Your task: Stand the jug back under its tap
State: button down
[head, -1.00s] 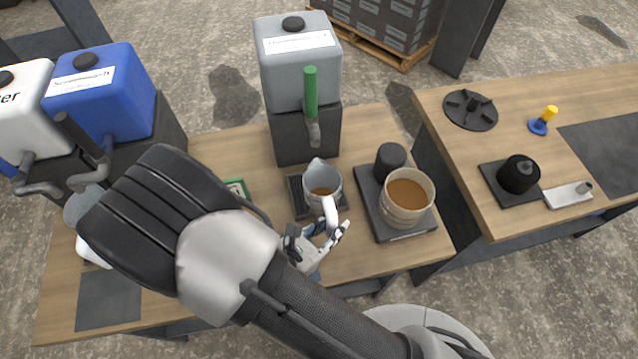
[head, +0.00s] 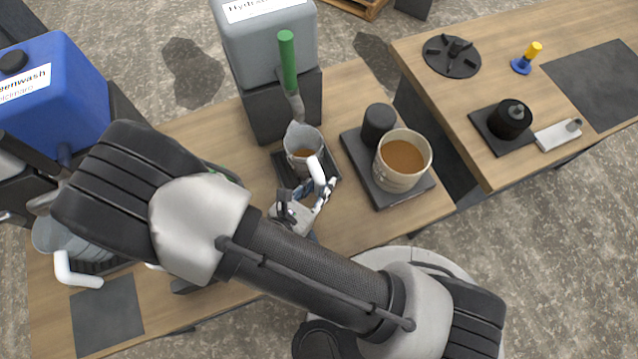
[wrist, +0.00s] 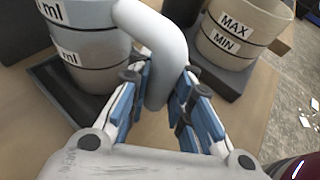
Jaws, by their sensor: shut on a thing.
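The jug (head: 300,146), grey and translucent with brown liquid inside, is upright over the dark drip tray (head: 333,176) below the grey container's tap (head: 295,103) with its green lever. I cannot tell if its base rests on the tray. My gripper (head: 318,195) is shut on the jug's white handle. In the wrist view, the blue-padded fingers (wrist: 172,105) close on the lower handle, and the jug (wrist: 85,45) with its ml labels shows at upper left, the dark tray (wrist: 60,95) at its base.
A beige pot (head: 402,162) of brown liquid stands on a dark base right of the jug, beside a black cylinder (head: 379,122). Another jug (head: 65,240) with a white handle is at left, under the blue container (head: 50,85).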

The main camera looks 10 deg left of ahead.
jog(key=shift+f, duration=0.2)
jog(key=c, duration=1.4)
grip_release()
jog(key=shift+a, duration=0.1)
jog(key=shift+c, duration=0.2)
jog(key=shift+s+a+r, duration=0.15)
jog(key=shift+s+r, duration=0.05)
jog(key=shift+r, duration=0.15)
jog(key=p+v, duration=0.2)
jog(key=v, duration=0.9)
jog(key=shift+s, duration=0.2)
jog(key=shift+r, duration=0.15)
